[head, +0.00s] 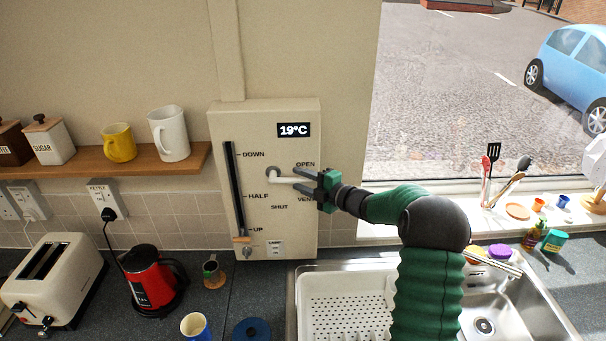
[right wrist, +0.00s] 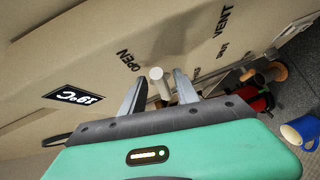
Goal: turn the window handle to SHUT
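The window handle (head: 288,179) is a pale lever on the front of a beige wall box (head: 291,239). It points right from its round pivot, between the printed words OPEN and VENT. The word SHUT (head: 279,207) is printed below the pivot. My right gripper (head: 305,178) is at the lever's free end, with a finger above and a finger below it. In the right wrist view the lever (right wrist: 160,84) stands between the two open fingers (right wrist: 160,92), with gaps showing beside it. My left gripper is not in view.
A vertical slider (head: 234,190) marked DOWN, HALF and UP runs along the box's left side. Below are a red kettle (head: 152,280), a toaster (head: 52,280) and a sink (head: 340,265). A shelf with mugs (head: 168,133) is at the left, a window (head: 470,90) at the right.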

